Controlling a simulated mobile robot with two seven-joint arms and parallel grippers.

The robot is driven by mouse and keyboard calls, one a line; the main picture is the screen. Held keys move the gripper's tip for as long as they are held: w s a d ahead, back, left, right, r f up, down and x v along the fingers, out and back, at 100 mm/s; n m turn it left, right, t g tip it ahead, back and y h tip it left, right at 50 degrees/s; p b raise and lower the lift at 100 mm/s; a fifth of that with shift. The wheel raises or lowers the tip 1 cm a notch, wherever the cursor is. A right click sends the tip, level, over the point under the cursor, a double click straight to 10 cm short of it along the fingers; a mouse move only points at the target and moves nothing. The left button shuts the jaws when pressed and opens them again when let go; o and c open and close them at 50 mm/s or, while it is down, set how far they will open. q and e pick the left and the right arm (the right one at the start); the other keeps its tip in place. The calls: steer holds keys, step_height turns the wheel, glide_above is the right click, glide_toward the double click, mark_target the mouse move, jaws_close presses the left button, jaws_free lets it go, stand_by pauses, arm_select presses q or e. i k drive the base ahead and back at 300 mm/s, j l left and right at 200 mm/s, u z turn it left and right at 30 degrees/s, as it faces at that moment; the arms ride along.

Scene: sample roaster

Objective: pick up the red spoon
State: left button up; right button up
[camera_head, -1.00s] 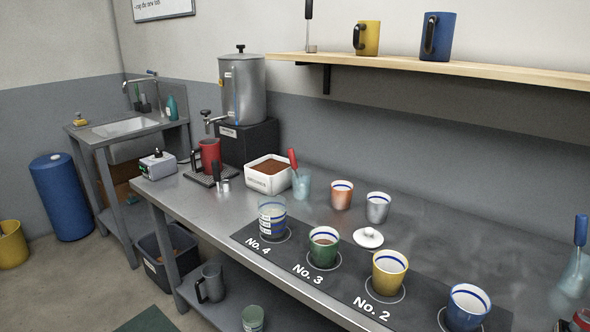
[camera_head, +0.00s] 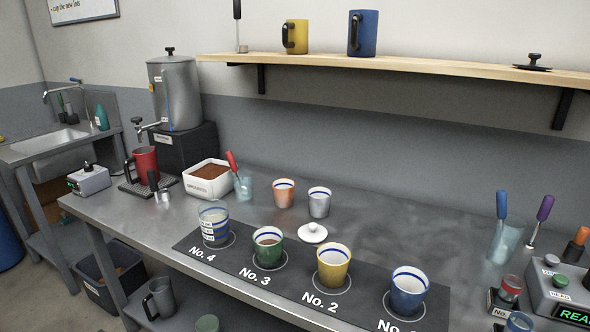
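The red spoon (camera_head: 232,162) stands tilted in a small clear bluish glass (camera_head: 244,187) on the steel counter. Only its red handle shows clearly above the rim; its lower end is inside the glass. The glass stands just right of a white square container of brown grounds (camera_head: 208,179). Neither of my grippers is in view.
Several cups stand on the dark numbered mat (camera_head: 214,264) in front. An orange cup (camera_head: 284,193) and a silver cup (camera_head: 319,202) stand right of the glass. A blue-handled spoon (camera_head: 501,205) stands in another glass at right. A shelf (camera_head: 400,66) overhangs the back.

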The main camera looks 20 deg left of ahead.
mark_target(230, 156)
steer(key=j+z, duration=0.75)
steer(key=z, duration=0.15)
steer(key=k+j+z, duration=0.25)
steer(key=j, duration=0.15)
steer(key=k+j+z, duration=0.1)
steer(key=j+z, duration=0.15)
steer(key=j, duration=0.2)
steer(key=k+j+z, duration=0.1)
steer(key=j, duration=0.3)
steer(key=k+j+z, duration=0.1)
steer(key=k+j, duration=0.25)
